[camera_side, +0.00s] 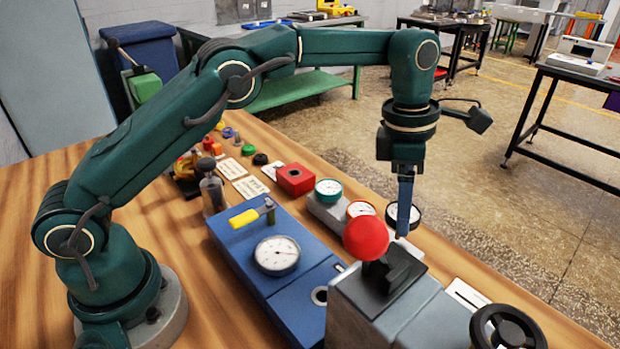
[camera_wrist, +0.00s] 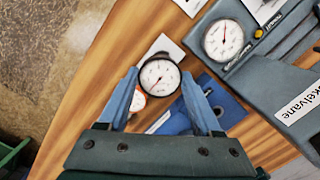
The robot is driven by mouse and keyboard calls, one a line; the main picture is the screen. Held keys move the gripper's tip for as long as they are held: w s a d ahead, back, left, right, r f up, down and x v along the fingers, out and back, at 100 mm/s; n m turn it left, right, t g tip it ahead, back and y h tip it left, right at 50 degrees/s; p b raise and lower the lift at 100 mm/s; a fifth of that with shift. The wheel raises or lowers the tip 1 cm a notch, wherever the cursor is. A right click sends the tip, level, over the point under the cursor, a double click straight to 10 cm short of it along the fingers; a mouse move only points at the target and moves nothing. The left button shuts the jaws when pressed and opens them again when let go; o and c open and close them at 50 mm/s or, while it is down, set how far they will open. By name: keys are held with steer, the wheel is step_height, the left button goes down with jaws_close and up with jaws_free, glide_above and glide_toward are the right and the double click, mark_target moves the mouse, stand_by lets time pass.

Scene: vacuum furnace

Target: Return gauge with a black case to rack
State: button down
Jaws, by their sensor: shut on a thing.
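The gauge with a black case (camera_wrist: 160,77) has a white dial and sits between the two blue fingertips of my gripper (camera_wrist: 160,74) in the wrist view. My gripper (camera_side: 405,205) is shut on it and points down in the side view. There the gauge (camera_side: 415,216) is partly hidden behind a finger; its height above the table is hard to tell. The grey rack (camera_side: 325,211) is left of it, with a green-cased gauge (camera_side: 328,187) and an orange-cased gauge (camera_side: 360,208). The orange gauge (camera_wrist: 138,101) peeks out below the held gauge in the wrist view.
A grey unit with a red ball knob (camera_side: 366,238) and black handwheel (camera_side: 508,328) stands in front of my gripper. A gauge (camera_wrist: 223,41) is beside the held one in the wrist view. A blue unit with a dial (camera_side: 277,255) and a red block (camera_side: 295,179) stand left.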

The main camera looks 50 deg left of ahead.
steer(key=shift+d+f, duration=0.35)
steer(key=shift+f, duration=1.85)
steer(key=shift+f, duration=0.15)
steer(key=shift+f, duration=0.15)
steer(key=shift+c, duration=0.3)
jaws_free()
